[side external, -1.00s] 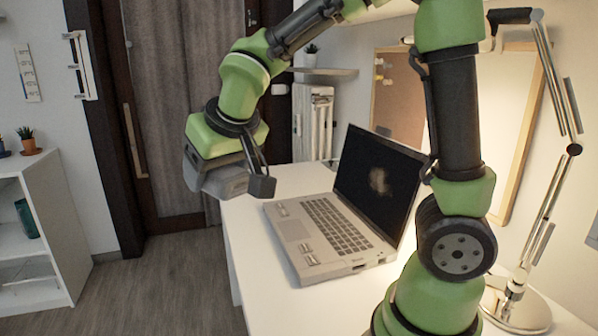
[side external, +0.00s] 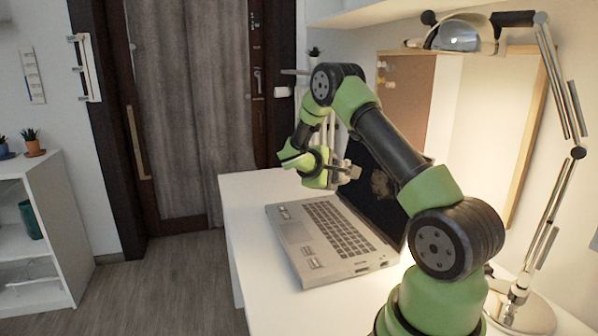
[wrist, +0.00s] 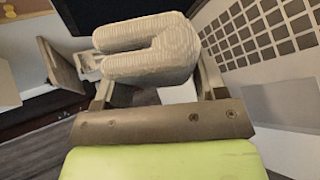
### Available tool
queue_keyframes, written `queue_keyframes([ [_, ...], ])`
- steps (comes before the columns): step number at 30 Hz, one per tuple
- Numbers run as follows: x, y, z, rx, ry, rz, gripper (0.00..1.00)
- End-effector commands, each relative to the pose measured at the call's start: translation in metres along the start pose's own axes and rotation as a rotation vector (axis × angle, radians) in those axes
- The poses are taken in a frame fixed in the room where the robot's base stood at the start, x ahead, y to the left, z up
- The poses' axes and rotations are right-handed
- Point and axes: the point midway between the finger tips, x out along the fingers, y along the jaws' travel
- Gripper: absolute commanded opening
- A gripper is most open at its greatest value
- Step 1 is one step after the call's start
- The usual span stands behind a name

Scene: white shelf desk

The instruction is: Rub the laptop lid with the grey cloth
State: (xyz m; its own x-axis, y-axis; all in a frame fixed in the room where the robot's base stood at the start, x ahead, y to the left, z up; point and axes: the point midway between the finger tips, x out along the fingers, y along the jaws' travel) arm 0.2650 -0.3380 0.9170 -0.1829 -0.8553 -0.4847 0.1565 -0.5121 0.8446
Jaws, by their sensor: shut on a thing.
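The open laptop (side external: 296,243) stands on the desk, its keyboard facing up and its dark screen half raised. A pale smudge (side external: 380,185) shows on the screen, next to my arm, which hides part of the lid. My gripper (side external: 350,172) is near the left upper part of the screen. In the wrist view it is shut on the grey cloth (wrist: 150,50), a thick, ribbed, folded piece. The laptop keys (wrist: 262,30) lie at upper right there, and the dark screen edge is at the top. I cannot tell whether the cloth touches the screen.
The white desk (side external: 250,190) has free room left of the laptop. A desk lamp (side external: 553,200) stands at the right, its head above the screen. A cork board (side external: 408,100) is on the wall behind. A white shelf unit (side external: 40,230) stands apart at far left.

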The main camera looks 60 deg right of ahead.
Motion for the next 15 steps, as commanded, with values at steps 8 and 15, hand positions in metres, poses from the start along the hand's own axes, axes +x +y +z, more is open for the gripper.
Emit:
queue_keyframes([
  [8,0.03,0.003,0.012,-0.038,-0.033,0.062,0.4],
  [15,0.049,0.004,0.026,-0.037,-0.034,0.059,0.4],
])
